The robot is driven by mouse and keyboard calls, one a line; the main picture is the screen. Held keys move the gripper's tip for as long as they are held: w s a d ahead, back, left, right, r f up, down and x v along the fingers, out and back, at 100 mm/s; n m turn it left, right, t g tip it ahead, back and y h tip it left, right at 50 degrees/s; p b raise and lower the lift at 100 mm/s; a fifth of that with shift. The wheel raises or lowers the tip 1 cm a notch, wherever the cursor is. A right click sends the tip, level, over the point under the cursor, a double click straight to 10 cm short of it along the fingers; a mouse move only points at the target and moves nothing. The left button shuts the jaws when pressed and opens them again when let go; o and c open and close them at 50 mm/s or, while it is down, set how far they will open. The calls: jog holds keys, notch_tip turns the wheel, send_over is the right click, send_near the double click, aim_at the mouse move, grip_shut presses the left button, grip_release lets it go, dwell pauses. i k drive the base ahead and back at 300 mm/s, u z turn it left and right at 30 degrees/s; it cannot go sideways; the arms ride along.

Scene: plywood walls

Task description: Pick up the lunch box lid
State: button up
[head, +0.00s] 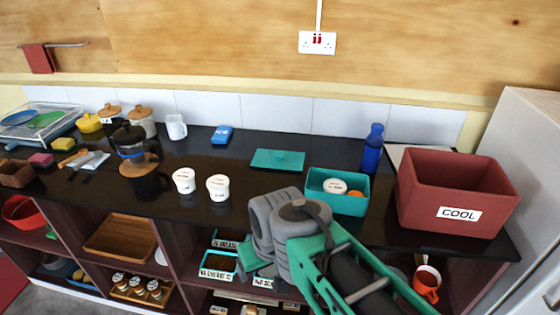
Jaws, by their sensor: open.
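The open lunch box holds a white tub (334,186) and an orange item (355,194). My gripper (252,272) is low in the picture, in front of the counter and well apart from the lid. It is open, and nothing shows between its fingers; my own arm partly hides it.
A blue bottle (373,149) stands behind the lunch box, and a red COOL crate (456,192) is to the right. The counter around the lid is clear.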

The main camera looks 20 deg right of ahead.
aim_at(264, 159)
jog(key=u, duration=0.4)
jog(key=k, duration=0.5)
jog(key=u, duration=0.6)
jog(key=i, duration=1.15)
jog(key=z, duration=1.3)
jog(key=i, duration=0.45)
jog(key=z, duration=0.45)
